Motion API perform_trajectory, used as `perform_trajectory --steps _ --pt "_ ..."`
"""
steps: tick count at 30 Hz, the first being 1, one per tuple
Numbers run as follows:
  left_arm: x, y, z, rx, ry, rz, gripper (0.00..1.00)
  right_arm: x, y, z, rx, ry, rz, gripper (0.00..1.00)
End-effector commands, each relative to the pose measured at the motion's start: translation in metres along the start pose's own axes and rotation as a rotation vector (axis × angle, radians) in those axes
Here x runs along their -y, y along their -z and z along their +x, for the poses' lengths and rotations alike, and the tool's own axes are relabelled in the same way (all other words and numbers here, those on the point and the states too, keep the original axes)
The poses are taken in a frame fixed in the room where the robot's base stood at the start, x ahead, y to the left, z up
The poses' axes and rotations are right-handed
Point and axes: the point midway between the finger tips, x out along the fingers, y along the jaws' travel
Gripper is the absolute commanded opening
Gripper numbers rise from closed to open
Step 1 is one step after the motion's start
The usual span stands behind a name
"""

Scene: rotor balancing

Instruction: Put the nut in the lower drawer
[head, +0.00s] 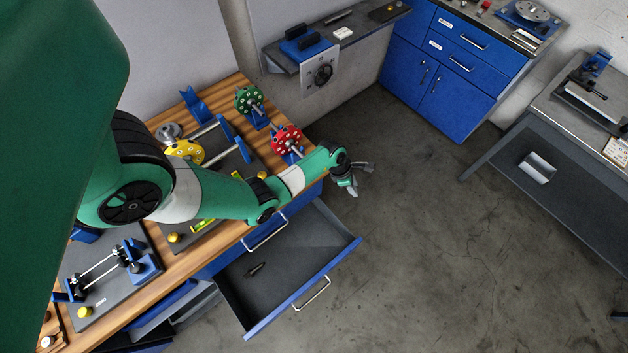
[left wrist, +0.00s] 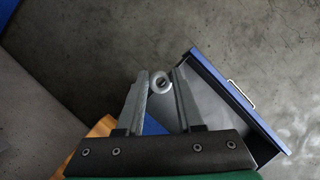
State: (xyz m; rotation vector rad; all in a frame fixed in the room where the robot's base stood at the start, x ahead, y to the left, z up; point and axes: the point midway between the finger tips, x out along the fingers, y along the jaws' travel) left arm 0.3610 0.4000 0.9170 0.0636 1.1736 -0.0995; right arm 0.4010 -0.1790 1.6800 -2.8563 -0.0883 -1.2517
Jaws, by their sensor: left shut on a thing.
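My left gripper (head: 363,178) is out beyond the bench's right end, above open floor and up and to the right of the open drawer in the head view. In the left wrist view its fingers are shut on the nut (left wrist: 160,83), a small pale ring held near the fingertips. I cannot make out the nut in the head view. The open lower drawer (head: 334,266) has a blue front and a dark grey floor. It also shows in the left wrist view (left wrist: 226,82), behind and to the right of the fingers. My right gripper is not in view.
A dark slim part (head: 255,269) lies in the drawer. A closed drawer with a handle (head: 265,234) is above it. The wooden bench (head: 226,90) carries red, green and yellow rotor parts. Blue cabinets (head: 432,85) stand at the back; the floor between is clear.

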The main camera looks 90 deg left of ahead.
Motion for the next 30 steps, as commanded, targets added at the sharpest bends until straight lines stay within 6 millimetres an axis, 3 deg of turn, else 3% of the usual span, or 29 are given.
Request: perform_trajectory --steps 1,12,18,24,30 --pt "0.006 0.021 0.041 -0.001 0.003 0.003 0.0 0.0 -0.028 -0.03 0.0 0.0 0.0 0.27" --pt "0.049 0.116 0.184 -0.001 0.011 0.026 0.0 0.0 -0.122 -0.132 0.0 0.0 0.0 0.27" --pt "0.071 0.164 0.253 -0.001 0.016 0.038 0.0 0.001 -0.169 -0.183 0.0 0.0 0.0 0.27" --pt "0.085 0.191 0.287 0.0 0.017 0.046 0.0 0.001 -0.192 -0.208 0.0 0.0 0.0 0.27" --pt "0.087 0.195 0.29 0.0 0.017 0.048 0.0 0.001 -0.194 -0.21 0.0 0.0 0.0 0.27"
